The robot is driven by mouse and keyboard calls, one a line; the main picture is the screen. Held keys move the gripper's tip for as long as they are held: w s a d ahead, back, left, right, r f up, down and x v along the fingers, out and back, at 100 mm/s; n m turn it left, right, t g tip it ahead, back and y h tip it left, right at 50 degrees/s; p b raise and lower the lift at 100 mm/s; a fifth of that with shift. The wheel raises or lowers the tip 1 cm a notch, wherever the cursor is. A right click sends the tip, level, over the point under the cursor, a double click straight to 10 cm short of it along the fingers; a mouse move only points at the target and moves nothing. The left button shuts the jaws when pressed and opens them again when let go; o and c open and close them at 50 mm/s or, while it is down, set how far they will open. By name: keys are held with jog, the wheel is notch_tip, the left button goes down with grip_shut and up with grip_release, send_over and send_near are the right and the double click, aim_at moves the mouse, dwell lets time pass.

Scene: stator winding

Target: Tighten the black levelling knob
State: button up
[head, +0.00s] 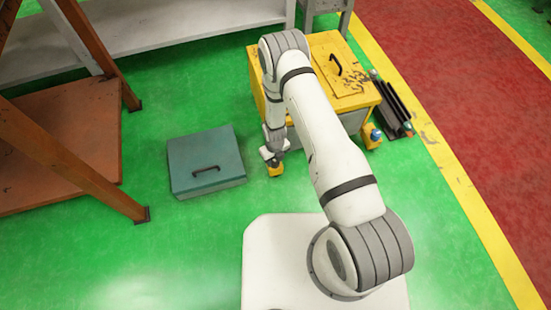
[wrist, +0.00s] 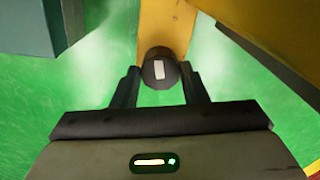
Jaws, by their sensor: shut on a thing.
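The black levelling knob (wrist: 159,80) is round, with a small white mark on its face, and shows in the middle of the wrist view. It sits against a yellow foot (wrist: 165,28) of the yellow cabinet (head: 262,98). My gripper (wrist: 159,73) has one dark finger on each side of the knob and is shut on it. In the head view my gripper (head: 271,155) is low, near the floor, beside the cabinet's lower left side. There the knob is too small or hidden to make out; a small yellow part (head: 275,171) shows just below the gripper.
A teal box (head: 205,150) with a black handle lies on the green floor left of my gripper. An orange-brown frame (head: 60,150) stands farther left. Dark bars (head: 391,105) and a small blue item (head: 376,134) lie right of the cabinet. The floor between the box and my base is clear.

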jog(key=shift+w+r+m, duration=0.15)
jog(key=shift+w+m, duration=0.05)
jog(key=shift+m, duration=0.3)
jog(key=o, duration=0.7)
jog(key=shift+o, duration=1.3)
jog(key=shift+s, duration=0.15)
jog(key=shift+r+p, duration=1.45)
jog(key=shift+r, duration=2.4)
